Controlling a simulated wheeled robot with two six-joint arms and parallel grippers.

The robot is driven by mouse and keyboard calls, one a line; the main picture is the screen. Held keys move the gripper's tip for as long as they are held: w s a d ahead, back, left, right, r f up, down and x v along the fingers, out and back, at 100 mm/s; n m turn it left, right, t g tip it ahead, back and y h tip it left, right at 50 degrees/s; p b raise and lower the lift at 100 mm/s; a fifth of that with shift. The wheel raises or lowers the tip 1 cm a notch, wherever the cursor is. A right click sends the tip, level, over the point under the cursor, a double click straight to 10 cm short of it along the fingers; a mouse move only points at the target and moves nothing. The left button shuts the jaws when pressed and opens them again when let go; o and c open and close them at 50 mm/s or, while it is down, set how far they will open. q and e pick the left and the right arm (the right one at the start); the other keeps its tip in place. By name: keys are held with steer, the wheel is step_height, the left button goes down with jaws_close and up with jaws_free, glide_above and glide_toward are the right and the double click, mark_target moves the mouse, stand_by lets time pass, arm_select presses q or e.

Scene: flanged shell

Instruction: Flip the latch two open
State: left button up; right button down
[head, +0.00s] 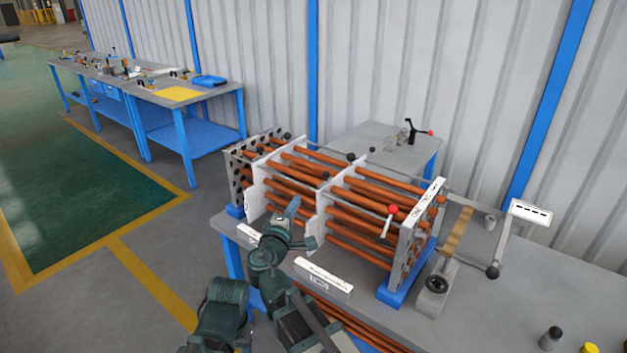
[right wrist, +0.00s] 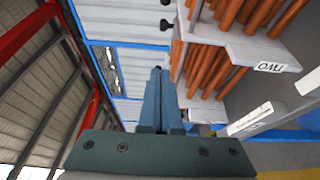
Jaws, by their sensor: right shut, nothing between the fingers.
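The work is a frame of orange-brown tubes (head: 345,225) held between pale upright plates on the near table. A lever with a red knob (head: 392,210) stands at its right part, and several black knobs (head: 351,156) show along its top. I cannot tell which of these is latch two. My right gripper (head: 293,204) is in front of the frame's left half, with its fingers pointing up and away. In the right wrist view its fingers (right wrist: 157,75) are together and empty, with the tubes (right wrist: 215,60) to their right.
A white crank-like handle (head: 530,212) and a grey block (head: 435,290) stand right of the frame. A smaller grey table (head: 370,150) with a red-tipped clamp is behind. A blue-legged bench (head: 190,95) stands at the far left. The floor at left is clear.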

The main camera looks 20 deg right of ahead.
mark_target(324, 175)
steer(key=shift+w, duration=0.1)
steer(key=s+d+x, duration=0.1)
steer(key=d+x, duration=0.1)
steer(key=x, duration=1)
steer(key=shift+d, duration=0.55)
steer(key=w+d, duration=0.2)
steer(key=shift+w+d, duration=0.2)
steer(key=shift+d, duration=0.2)
steer(key=shift+s, duration=0.1)
